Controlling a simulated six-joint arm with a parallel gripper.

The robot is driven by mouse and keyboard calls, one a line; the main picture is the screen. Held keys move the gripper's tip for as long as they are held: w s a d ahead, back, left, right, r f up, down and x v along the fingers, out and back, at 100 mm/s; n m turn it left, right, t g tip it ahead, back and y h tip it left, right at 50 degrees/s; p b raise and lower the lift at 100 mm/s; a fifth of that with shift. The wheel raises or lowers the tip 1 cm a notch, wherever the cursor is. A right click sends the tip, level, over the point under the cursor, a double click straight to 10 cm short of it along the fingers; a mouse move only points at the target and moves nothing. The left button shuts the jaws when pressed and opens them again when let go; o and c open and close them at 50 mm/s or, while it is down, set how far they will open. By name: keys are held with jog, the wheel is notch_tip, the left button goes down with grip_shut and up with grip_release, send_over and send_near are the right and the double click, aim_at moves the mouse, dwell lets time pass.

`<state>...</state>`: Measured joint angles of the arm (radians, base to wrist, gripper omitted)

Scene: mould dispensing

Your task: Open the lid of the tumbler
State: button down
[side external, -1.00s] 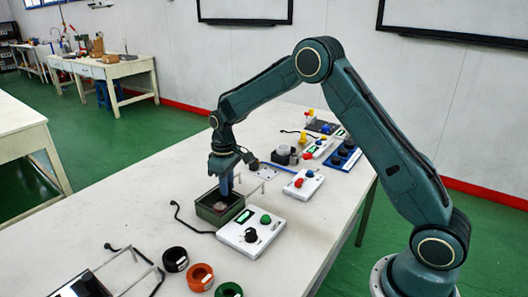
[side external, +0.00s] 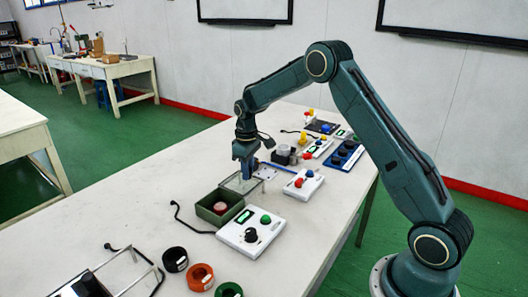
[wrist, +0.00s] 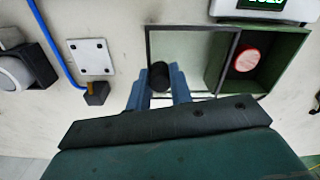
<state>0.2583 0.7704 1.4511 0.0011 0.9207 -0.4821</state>
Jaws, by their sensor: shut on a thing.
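The tumbler is a green open-topped box (side external: 202,211) with a round red piece (side external: 220,208) inside. The box also shows at the right of the wrist view (wrist: 300,62), with the red piece (wrist: 246,59) in plain sight. Its lid is a clear, dark-edged pane (wrist: 190,48) with a black knob (wrist: 160,72). My gripper (wrist: 160,84) is shut on the knob, a blue finger on each side. In the side view, my gripper (side external: 246,176) and the lid (side external: 238,186) are beyond the box, off its opening. I cannot tell whether the lid touches anything beneath.
A white control box (side external: 250,233) with a green button and black knob stands beside the tumbler. Another control box (side external: 303,185) and several devices stand farther back. Black, orange and green rings (side external: 200,276) lie in front.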

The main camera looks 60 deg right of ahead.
jog(key=c, duration=1.3)
grip_release()
jog(key=shift+o, duration=0.2)
jog(key=shift+r, duration=0.1)
notch_tip(320, 180, up, 14)
